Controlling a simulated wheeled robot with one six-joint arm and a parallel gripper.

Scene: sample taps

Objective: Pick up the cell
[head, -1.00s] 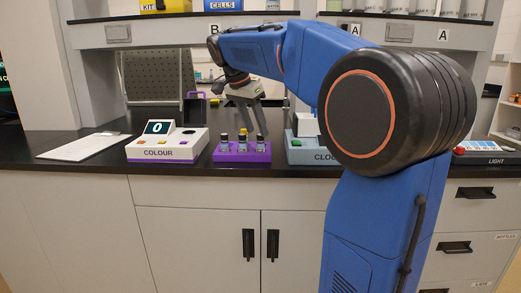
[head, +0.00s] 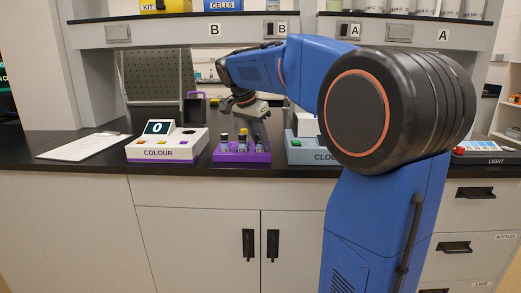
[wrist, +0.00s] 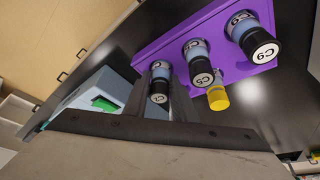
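A purple rack (head: 229,157) on the black bench holds a row of three dark-capped vials and one yellow-capped vial (wrist: 217,97). The gripper (head: 263,142) partly hides that vial in the head view.
The white COLOUR box (head: 168,146), its display reading 0, stands left of the rack. A blue-grey box (head: 306,154) with a green button stands close on the right. A white board (head: 84,146) lies far left. A shelf (head: 215,30) runs above.

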